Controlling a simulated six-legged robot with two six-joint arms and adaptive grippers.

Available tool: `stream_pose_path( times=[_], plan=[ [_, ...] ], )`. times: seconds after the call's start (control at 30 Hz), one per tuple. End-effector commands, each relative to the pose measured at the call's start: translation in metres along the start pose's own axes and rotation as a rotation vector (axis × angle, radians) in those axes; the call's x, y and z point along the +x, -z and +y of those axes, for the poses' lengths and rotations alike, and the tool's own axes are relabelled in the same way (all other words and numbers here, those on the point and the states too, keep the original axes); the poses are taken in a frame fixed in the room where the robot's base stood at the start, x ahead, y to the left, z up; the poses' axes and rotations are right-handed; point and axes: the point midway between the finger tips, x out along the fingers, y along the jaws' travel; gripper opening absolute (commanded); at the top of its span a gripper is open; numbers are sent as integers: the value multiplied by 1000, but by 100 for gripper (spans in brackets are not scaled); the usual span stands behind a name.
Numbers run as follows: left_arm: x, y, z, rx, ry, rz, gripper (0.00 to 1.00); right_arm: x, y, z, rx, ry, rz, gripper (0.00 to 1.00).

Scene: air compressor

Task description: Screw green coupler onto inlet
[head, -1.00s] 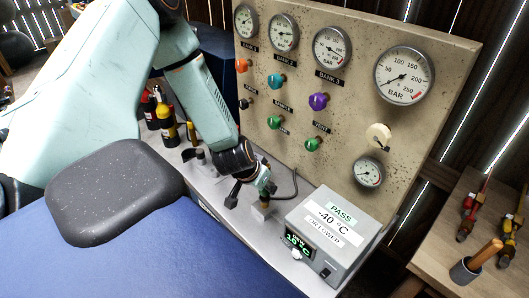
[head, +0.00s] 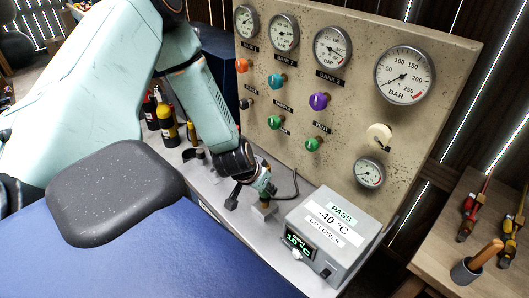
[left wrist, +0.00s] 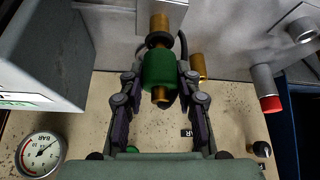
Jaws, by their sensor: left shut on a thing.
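The green coupler (left wrist: 160,70) is a ribbed green cylinder with a black ring at its far end and a brass tip at its near end. My left gripper (left wrist: 160,88) is shut on it, one finger on each side. The brass inlet (left wrist: 160,22) lies straight in line with the coupler's far end, by the black ring; I cannot tell how far they are threaded. In the head view, my left gripper (head: 264,190) is low in front of the panel, above a small grey block (head: 263,211), and largely hides the coupler. My right gripper is not in view.
A grey dew-point box (head: 335,230) stands close to the right of my gripper. The gauge panel (head: 400,150) with coloured knobs rises behind. Another brass fitting (left wrist: 198,67) is beside the coupler. A yellow bottle (head: 167,122) stands left of the arm.

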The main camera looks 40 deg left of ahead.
Motion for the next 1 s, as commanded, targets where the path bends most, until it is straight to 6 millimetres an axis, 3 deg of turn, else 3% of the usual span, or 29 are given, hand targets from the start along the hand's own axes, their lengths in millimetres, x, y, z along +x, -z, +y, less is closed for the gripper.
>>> stream_pose_path(
  times=[1.0],
  plan=[
    [10,-5,0,1,1,2,0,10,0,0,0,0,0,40]
  ],
)
